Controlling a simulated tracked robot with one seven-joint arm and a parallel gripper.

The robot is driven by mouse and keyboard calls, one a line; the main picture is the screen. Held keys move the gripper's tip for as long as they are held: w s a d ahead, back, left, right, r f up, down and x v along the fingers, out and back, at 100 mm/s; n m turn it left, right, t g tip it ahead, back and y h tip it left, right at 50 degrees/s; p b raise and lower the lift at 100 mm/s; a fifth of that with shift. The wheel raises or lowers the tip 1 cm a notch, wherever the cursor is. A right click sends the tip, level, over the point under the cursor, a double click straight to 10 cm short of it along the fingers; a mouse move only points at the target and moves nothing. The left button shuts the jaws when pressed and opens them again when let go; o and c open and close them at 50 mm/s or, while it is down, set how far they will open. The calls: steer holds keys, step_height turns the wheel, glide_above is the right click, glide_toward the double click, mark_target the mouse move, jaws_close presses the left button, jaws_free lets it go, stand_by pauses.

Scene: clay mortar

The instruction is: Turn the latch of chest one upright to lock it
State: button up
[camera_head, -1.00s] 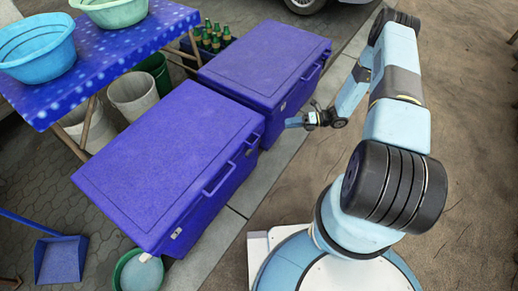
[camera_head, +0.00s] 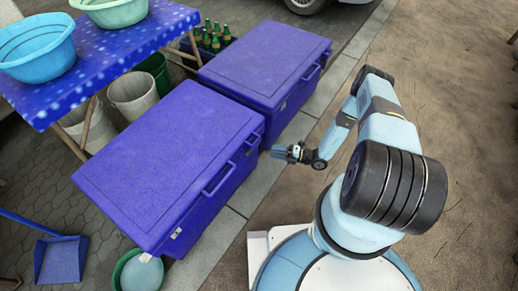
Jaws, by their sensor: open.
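Two blue chests with closed lids stand side by side on the pavement. The nearer chest (camera_head: 165,170) has a handle and a small latch-like part (camera_head: 251,143) on its right-hand face, close to the far corner. The farther chest (camera_head: 265,65) stands behind it to the right. I cannot tell from the picture which is chest one. My gripper (camera_head: 278,152) is open and empty, just right of the nearer chest's far front corner. Whether it touches the chest is too small to tell. The latch's exact angle is also too small to tell.
A blue table (camera_head: 95,55) with basins stands at the upper left. A green basin (camera_head: 138,271) and a blue dustpan (camera_head: 61,259) lie near the front. Sandy ground at the right is open.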

mark_target(255, 148)
steer(key=x, duration=1)
